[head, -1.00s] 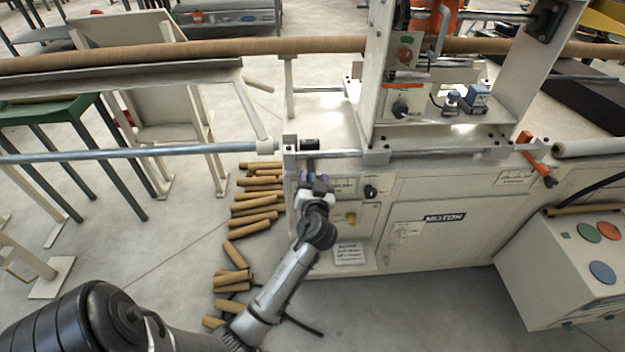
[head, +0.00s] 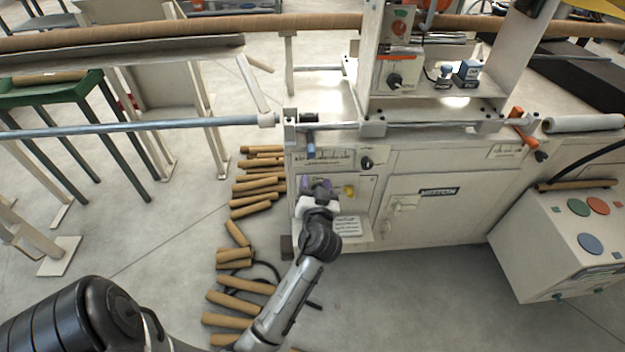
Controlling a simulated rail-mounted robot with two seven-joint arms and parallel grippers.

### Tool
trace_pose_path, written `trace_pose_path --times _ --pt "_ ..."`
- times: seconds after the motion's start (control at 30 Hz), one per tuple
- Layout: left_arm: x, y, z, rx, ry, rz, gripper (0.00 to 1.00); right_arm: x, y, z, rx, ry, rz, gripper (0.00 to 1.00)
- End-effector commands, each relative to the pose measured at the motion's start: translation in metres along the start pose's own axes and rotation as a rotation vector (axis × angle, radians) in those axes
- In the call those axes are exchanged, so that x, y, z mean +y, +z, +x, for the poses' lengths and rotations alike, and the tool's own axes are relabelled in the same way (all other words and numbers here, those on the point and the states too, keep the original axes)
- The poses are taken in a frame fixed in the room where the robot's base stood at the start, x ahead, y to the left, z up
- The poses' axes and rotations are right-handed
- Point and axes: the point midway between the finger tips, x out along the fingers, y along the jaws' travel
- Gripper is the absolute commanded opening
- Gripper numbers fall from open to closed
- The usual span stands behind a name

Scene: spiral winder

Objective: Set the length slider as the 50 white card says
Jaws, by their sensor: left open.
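The length slider (head: 311,150) is a small blue-grey upright handle near the left end of a printed scale plate (head: 338,158) on the front of the cream machine. The scale marks are too small to read. A white card (head: 347,226) with dark lines of text is low on the machine front; its text cannot be read. My left gripper (head: 317,186) is open and empty, below the slider and apart from it in the picture, in front of the lower panel. My right gripper is not in view.
A black knob (head: 366,162) sits right of the scale and a yellow knob (head: 349,191) below it. A pale blue bar (head: 140,126) runs left from the machine. Several cardboard tubes (head: 255,187) lie on the floor left of the machine.

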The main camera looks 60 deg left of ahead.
Motion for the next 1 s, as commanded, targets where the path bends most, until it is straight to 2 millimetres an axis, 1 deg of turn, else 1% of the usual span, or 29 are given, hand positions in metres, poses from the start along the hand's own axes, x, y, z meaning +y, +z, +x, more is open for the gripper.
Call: trace_pose_path --times 0.1,0.23,0.87,1.0 --pt "0.0009 -0.0001 -0.0066 0.001 0.002 -0.001 0.52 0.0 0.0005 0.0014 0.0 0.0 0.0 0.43" --pt "0.0009 -0.0009 -0.0096 0.001 0.001 -0.001 0.52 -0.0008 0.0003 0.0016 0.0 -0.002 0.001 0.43" --pt "0.0009 -0.0008 -0.0098 0.001 0.001 0.001 0.52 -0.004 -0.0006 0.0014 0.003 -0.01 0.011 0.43" --pt "-0.0007 0.0018 -0.0097 -0.015 -0.008 0.063 0.52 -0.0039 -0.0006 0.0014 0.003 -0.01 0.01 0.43"
